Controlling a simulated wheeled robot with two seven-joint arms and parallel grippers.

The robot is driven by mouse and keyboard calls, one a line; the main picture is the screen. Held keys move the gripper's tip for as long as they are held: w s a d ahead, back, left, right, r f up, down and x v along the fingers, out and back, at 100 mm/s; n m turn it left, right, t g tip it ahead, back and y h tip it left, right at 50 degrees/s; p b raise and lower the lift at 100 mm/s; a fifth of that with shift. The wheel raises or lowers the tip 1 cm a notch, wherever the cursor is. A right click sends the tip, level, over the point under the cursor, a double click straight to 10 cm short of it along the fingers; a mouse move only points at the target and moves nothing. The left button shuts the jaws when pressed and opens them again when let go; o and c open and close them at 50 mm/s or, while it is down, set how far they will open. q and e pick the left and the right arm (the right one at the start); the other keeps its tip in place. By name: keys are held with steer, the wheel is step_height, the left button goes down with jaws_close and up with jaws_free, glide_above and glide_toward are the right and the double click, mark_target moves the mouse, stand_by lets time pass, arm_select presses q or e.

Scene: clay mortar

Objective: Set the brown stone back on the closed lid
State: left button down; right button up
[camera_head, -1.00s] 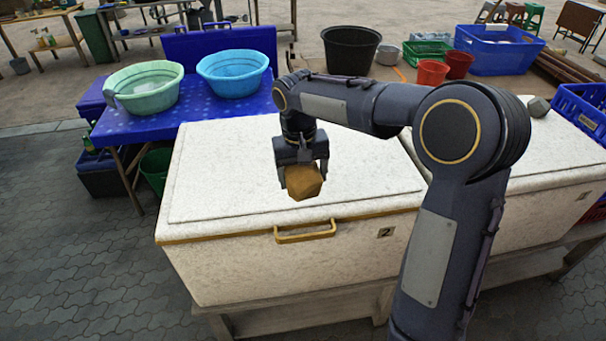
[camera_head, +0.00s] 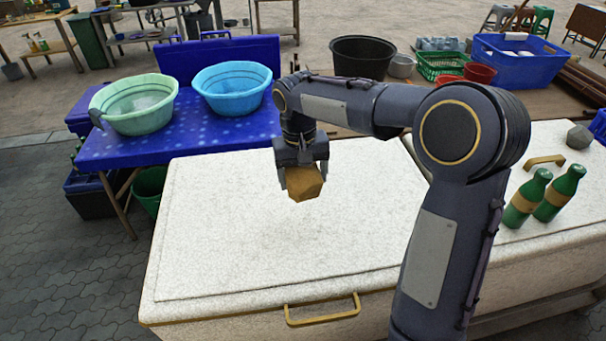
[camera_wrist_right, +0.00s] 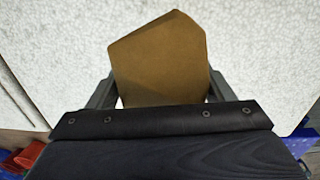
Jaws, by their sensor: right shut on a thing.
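The brown stone (camera_head: 304,184) is a faceted block held between the fingers of my right gripper (camera_head: 303,172). I cannot tell the exact gap between stone and lid. My left gripper is not in view.
A blue table (camera_head: 180,145) with a green basin (camera_head: 138,105) and a blue basin (camera_head: 231,88) is behind left. The lid's left and front are clear.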

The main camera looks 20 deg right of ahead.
step_height(320, 180, down, 6)
steer(key=b, duration=0.4)
steer(key=shift+w+b, duration=0.1)
steer(key=shift+b, duration=0.3)
steer(key=shift+f+b, duration=0.65)
steer(key=shift+f, duration=0.35)
steer(key=shift+f, duration=0.55)
steer(key=o, duration=1.9)
steer(key=shift+f, duration=0.1)
step_height(320, 180, up, 10)
steer(key=p, duration=0.8)
